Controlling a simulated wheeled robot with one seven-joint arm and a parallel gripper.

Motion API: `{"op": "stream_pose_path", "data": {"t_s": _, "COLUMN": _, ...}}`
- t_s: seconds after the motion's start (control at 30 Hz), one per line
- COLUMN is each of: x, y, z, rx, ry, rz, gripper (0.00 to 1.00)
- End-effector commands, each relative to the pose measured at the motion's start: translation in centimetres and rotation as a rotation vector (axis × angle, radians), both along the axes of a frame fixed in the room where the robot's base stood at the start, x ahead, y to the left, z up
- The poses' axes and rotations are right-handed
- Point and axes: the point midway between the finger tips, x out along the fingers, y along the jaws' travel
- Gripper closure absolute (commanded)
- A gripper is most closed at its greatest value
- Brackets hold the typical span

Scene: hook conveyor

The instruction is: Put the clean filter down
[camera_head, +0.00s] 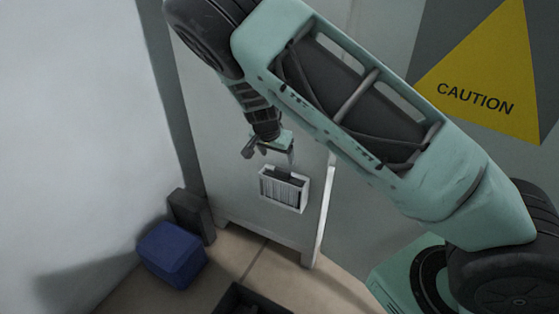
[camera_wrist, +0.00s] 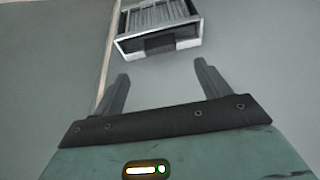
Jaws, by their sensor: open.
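The filter (camera_head: 284,190) is a pale box with a light frame, light ribs and a dark tab on its near-gripper side. It is against or on a pale flat surface, and I cannot tell which. In the wrist view the filter (camera_wrist: 158,18) is at the top, beyond the fingertips, with its dark tab facing my gripper. My gripper (camera_wrist: 161,70) is open, with nothing between its fingers and a gap between them and the tab. In the head view my gripper (camera_head: 270,153) is just above the filter.
The pale stand or cabinet (camera_head: 235,205) has short legs at its lower edge. A blue bin (camera_head: 172,254) and a dark box (camera_head: 192,216) stand on the floor at left. A dark open container (camera_head: 235,300) is at the bottom. A yellow caution sign (camera_head: 490,85) is at right.

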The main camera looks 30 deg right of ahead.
Motion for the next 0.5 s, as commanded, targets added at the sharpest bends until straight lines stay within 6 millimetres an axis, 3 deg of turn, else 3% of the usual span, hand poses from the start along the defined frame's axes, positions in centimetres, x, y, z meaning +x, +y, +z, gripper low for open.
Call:
{"op": "stream_pose_path", "data": {"t_s": 0.1, "x": -0.3, "y": 0.6, "z": 1.5, "rx": 0.001, "ry": -0.001, "rz": 0.003, "gripper": 0.24}}
{"op": "stream_pose_path", "data": {"t_s": 0.27, "x": -1.1, "y": 1.3, "z": 2.2, "rx": 0.018, "ry": 0.017, "rz": 0.015, "gripper": 0.24}}
{"op": "stream_pose_path", "data": {"t_s": 0.37, "x": -3.1, "y": 3.5, "z": 2.4, "rx": 0.081, "ry": 0.072, "rz": 0.073, "gripper": 0.24}}
{"op": "stream_pose_path", "data": {"t_s": 0.5, "x": -8.6, "y": 9.3, "z": 3.9, "rx": 0.224, "ry": 0.19, "rz": 0.278, "gripper": 0.24}}
